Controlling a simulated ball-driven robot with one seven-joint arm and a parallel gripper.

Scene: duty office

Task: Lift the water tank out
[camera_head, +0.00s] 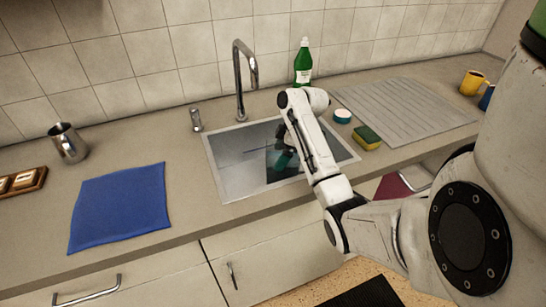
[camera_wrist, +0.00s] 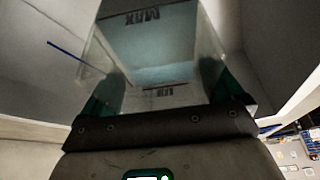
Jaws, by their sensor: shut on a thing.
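The water tank (camera_wrist: 155,45) is a clear box with dark lettering, "MAX" among it, which reads reversed in the wrist view. My gripper (camera_wrist: 160,92) is shut on it, with a teal finger on either side of its near end. In the head view my gripper (camera_head: 284,160) points down over the sink (camera_head: 225,178). A dark, see-through shape there looks like the tank, partly hidden by my arm. I cannot tell whether the tank touches the sink floor.
A chrome tap (camera_head: 240,85) and a green bottle (camera_head: 303,62) stand behind the sink. A sponge (camera_head: 367,138), a small round tub (camera_head: 342,116) and a ribbed drainer (camera_head: 405,110) are to its right. A blue cloth (camera_head: 120,207) and a steel jug (camera_head: 68,143) are left.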

